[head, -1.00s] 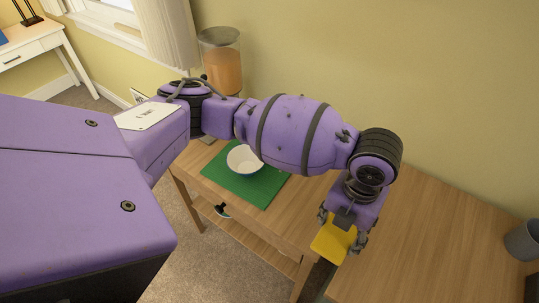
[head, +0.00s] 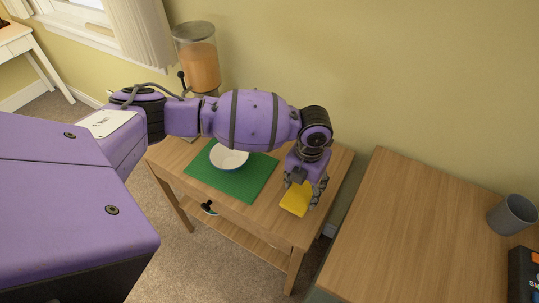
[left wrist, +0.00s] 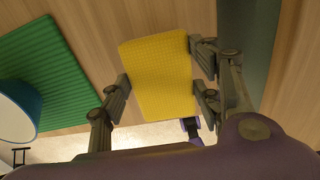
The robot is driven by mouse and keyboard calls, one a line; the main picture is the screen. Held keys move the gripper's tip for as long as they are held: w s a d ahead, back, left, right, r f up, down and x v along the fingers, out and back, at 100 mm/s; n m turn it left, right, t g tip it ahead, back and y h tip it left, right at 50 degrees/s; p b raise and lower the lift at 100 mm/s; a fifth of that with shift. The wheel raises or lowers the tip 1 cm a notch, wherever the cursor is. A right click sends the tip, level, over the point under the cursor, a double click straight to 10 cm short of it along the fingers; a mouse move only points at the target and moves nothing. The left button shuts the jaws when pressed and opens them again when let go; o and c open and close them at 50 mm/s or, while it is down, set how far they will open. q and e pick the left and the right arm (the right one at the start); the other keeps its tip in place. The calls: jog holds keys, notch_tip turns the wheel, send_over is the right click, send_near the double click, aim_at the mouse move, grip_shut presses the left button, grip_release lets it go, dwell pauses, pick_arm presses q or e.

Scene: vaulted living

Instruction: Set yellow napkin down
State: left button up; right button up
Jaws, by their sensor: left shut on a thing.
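The yellow napkin (head: 296,199) is a flat folded square at the right end of the small wooden table (head: 262,217). My left gripper (head: 304,185) is shut on it. In the left wrist view the napkin (left wrist: 158,80) sits between the fingers of the gripper (left wrist: 165,85). A green mat (head: 250,182) lies on the table to the napkin's left, with a white bowl (head: 229,160) on it. I cannot tell whether the napkin touches the tabletop. My right gripper does not show.
A drink dispenser (head: 197,57) stands at the table's back left. A second wooden table (head: 415,225) is on the right beyond a gap, with a grey cup (head: 511,214) and a dark box (head: 525,275). Bare wood surrounds the napkin on the small table.

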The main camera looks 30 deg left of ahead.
aim_at(302, 189)
pick_arm(q)
jog(key=shift+w+a+f, duration=0.1)
jog(key=shift+w+f, duration=0.05)
jog(key=shift+f, duration=0.7)
jog(key=shift+w+a+f, duration=0.1)
jog(key=shift+w+f, duration=0.05)
jog(key=shift+f, duration=0.7)
jog(key=shift+f, duration=0.15)
jog(key=o, duration=1)
jog(key=shift+c, duration=0.2)
notch_tip(302, 189, up, 12)
